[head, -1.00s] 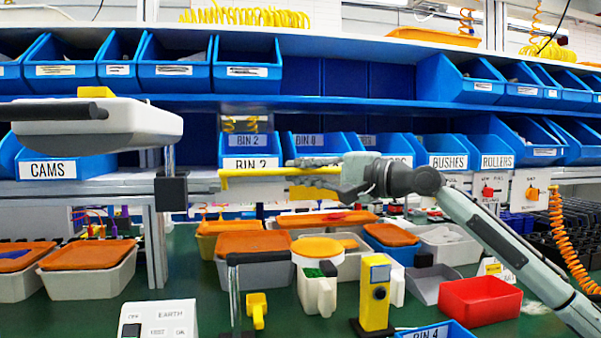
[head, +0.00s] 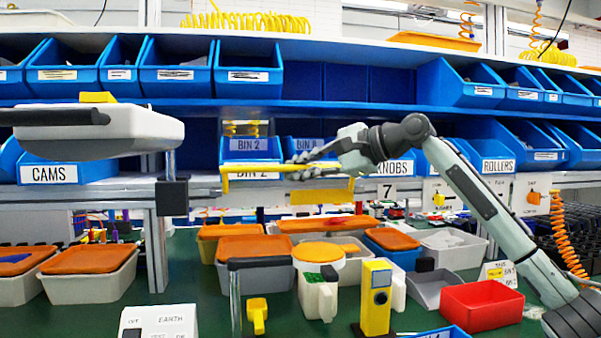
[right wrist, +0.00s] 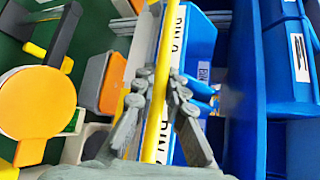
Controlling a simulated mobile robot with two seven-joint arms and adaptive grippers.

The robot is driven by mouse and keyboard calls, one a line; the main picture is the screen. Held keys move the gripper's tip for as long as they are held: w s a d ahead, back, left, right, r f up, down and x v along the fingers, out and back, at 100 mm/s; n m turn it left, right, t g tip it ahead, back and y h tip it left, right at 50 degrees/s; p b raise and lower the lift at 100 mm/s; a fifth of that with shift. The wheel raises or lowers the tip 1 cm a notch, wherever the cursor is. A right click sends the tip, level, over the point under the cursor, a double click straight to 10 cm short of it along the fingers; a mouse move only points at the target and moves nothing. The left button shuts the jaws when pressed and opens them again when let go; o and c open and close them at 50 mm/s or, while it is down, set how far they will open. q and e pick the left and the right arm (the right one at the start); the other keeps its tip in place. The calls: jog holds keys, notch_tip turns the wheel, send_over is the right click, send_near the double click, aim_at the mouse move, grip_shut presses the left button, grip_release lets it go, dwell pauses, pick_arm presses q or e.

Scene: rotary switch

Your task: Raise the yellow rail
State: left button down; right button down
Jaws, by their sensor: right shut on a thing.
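The yellow rail (head: 262,168) is a thin horizontal bar in front of the lower row of blue bins in the head view. Its ends bend downward. It crosses the lower BIN 2 label. My right gripper (head: 303,167) is shut on the rail, toward the right part of the bar. In the right wrist view the rail (right wrist: 163,75) runs lengthwise through the picture, between the two fingers of my right gripper (right wrist: 155,95). The fingers hide part of the rail. My left gripper is not in view.
Blue bins (head: 70,172) line the shelves behind the rail. A yellow plate (head: 320,197) hangs just below the rail. A white rounded body (head: 130,135) stands out at the left. Lidded boxes (head: 255,250) and a red tray (head: 482,305) sit on the green bench below.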

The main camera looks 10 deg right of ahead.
jog(key=shift+w+r+m+g+h, duration=0.3)
jog(key=shift+w+m+g, duration=0.1)
jog(key=shift+m+g, duration=0.15)
jog(key=c, duration=1.6)
grip_release()
jog(key=shift+f, duration=0.1)
jog(key=shift+o, duration=0.2)
jog(key=v, duration=1.2)
jog(key=shift+w, duration=0.15)
